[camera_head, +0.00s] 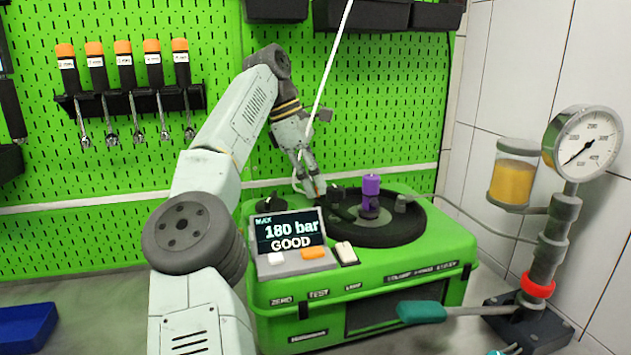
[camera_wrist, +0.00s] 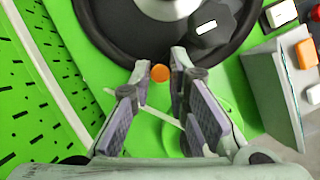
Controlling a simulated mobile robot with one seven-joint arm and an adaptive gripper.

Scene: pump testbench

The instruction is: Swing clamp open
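The green test bench (camera_head: 380,290) carries a black round fixture (camera_head: 385,232) on its top. A purple cylinder (camera_head: 371,186) stands upright at its middle. I cannot tell which part is the clamp's handle. My gripper (camera_head: 313,188) points down at the rim's back left. In the wrist view my gripper (camera_wrist: 160,66) is open, with a round orange tip (camera_wrist: 160,73) between or just beyond its fingertips. Contact cannot be told.
A display reading "180 bar GOOD" (camera_head: 290,232) stands front left of the fixture. A pressure gauge (camera_head: 583,143) with a teal-handled lever (camera_head: 422,312) stands right. The green pegboard (camera_head: 380,110) is close behind my arm.

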